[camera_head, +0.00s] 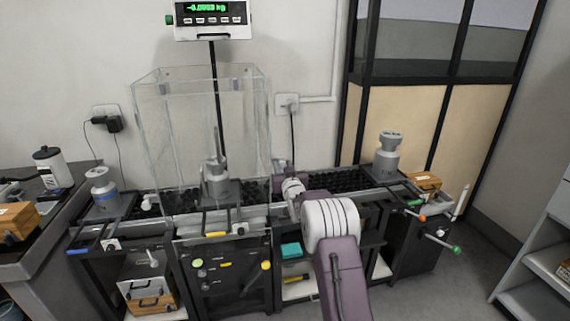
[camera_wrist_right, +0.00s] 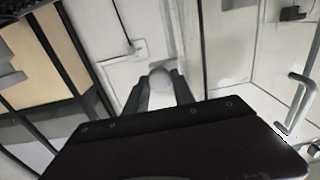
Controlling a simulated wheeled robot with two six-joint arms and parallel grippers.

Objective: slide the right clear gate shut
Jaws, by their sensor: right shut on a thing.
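The clear enclosure (camera_head: 168,140) stands on the middle weighing table with a grey weight (camera_head: 215,183) inside it. Its right side (camera_head: 256,125) is transparent, and I cannot tell from the head view how far the right gate is open. My right gripper (camera_head: 283,175) is beside the enclosure's lower right side, partly hidden by my own wrist. In the right wrist view the right gripper (camera_wrist_right: 158,90) is shut on a pale rounded knob (camera_wrist_right: 160,74), which looks like the gate's handle. Clear panes and a grey bar handle (camera_wrist_right: 298,103) show at the right. My left gripper is not in view.
A display (camera_head: 212,19) is mounted above the enclosure. Another weight (camera_head: 387,158) stands on the table at the right, and a blue-banded weight (camera_head: 102,190) at the left. A wall outlet (camera_head: 287,103) with a cable is behind my right gripper.

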